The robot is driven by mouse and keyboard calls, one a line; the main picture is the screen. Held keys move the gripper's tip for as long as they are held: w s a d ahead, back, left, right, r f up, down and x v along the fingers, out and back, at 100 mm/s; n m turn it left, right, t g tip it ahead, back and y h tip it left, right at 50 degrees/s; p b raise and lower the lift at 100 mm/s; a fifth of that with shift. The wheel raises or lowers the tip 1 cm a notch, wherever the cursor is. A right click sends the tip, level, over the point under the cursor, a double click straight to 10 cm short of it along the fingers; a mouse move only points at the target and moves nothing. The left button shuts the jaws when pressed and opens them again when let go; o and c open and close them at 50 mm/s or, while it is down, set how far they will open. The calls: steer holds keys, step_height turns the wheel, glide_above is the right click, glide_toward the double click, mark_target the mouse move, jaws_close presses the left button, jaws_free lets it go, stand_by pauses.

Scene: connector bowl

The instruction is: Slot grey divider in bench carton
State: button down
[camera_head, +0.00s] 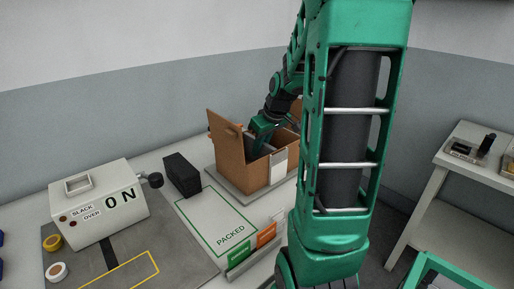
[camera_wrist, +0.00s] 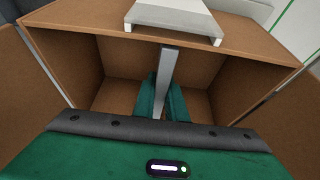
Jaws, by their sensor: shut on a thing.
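The open brown bench carton (camera_head: 255,174) stands on the bench with its flaps raised; its inner walls and floor fill much of the wrist view (camera_wrist: 225,45). My gripper (camera_head: 262,133) reaches down into the carton. In the wrist view, my green fingers (camera_wrist: 162,105) are shut on the grey divider (camera_wrist: 166,75), which shows as a narrow upright strip between them, inside the carton. The divider's lower edge is hidden by my fingers and wrist, so I cannot tell whether it touches the floor or sits in a slot.
A whitish piece (camera_head: 279,161) hangs over the carton's near wall. Coloured cards (camera_head: 266,235) stand in a holder in front. A side table (camera_head: 465,165) is at right.

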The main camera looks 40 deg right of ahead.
steer(key=shift+f, duration=0.45)
steer(key=c, duration=1.7)
jaws_free()
steer(key=v, duration=1)
steer(key=shift+r, duration=0.35)
